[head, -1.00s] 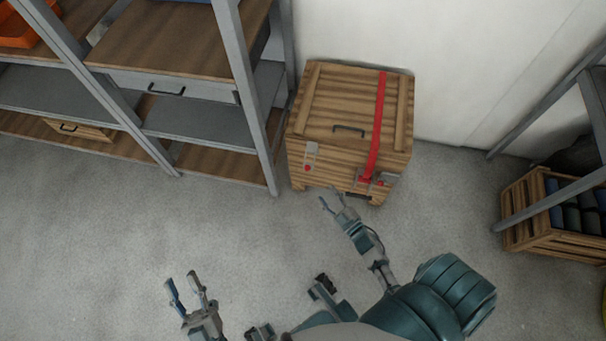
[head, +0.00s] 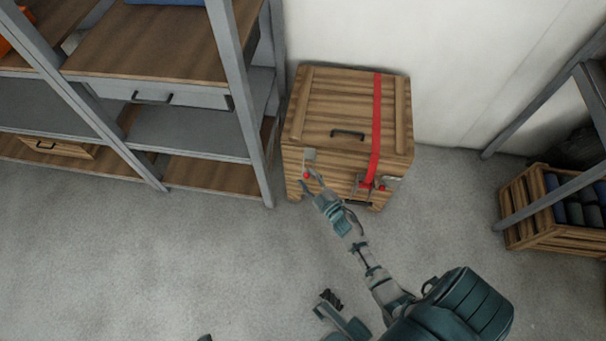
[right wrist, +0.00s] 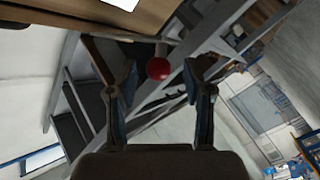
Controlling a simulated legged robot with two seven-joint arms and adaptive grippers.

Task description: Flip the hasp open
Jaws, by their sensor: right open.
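The wooden crate (head: 345,110) stands against the wall with its lid down. A grey hasp (head: 309,155) with a red knob (head: 306,175) sits at the left of its front edge. My right gripper (head: 308,179) is open at the crate's front, with its fingertips at the red knob. In the right wrist view, the red knob (right wrist: 159,68) shows between the two spread fingers of the right gripper (right wrist: 161,80), with a gap on each side. Contact cannot be told.
A red strap (head: 376,125) with a buckle runs over the crate's right side, beside a black lid handle (head: 348,133). A shelf rack (head: 235,95) stands close on the left. A slatted crate (head: 545,215) is at far right. The floor in front is clear.

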